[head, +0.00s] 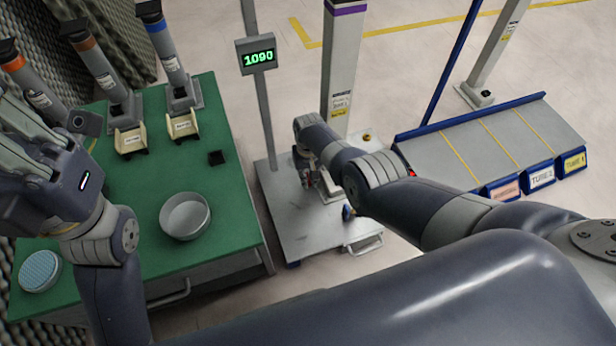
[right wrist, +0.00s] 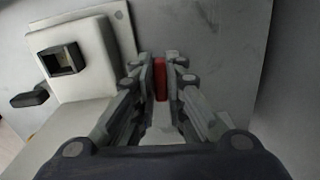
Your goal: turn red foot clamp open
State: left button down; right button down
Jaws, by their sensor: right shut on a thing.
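The red foot clamp (right wrist: 161,80) shows in the right wrist view as a narrow upright red piece. My right gripper (right wrist: 161,78) has its fingers on both sides of it and is shut on it. In the head view my right gripper (head: 314,182) is low at the foot of the grey column (head: 342,65), above the grey platform (head: 285,220). My arm hides much of the clamp area there. My left gripper (head: 35,125) is at the far left above the green table, seen from behind; its fingertips are not clear.
The green table (head: 225,190) carries a round metal pan (head: 185,216), a blue-topped dish (head: 40,270) and several grey tubes on stands. A pole with a display (head: 257,56) reading 1090 stands beside the platform. A grey bench (head: 490,140) with labelled bins stands right.

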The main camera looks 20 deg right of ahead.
jog(key=shift+s+n, duration=0.1)
jog(key=shift+n, duration=0.4)
jog(key=c, duration=1.6)
grip_release()
jog(key=shift+c, duration=0.2)
jog(key=shift+r, duration=0.1)
jog(key=shift+r, duration=0.4)
notch_tip(320, 180, up, 11)
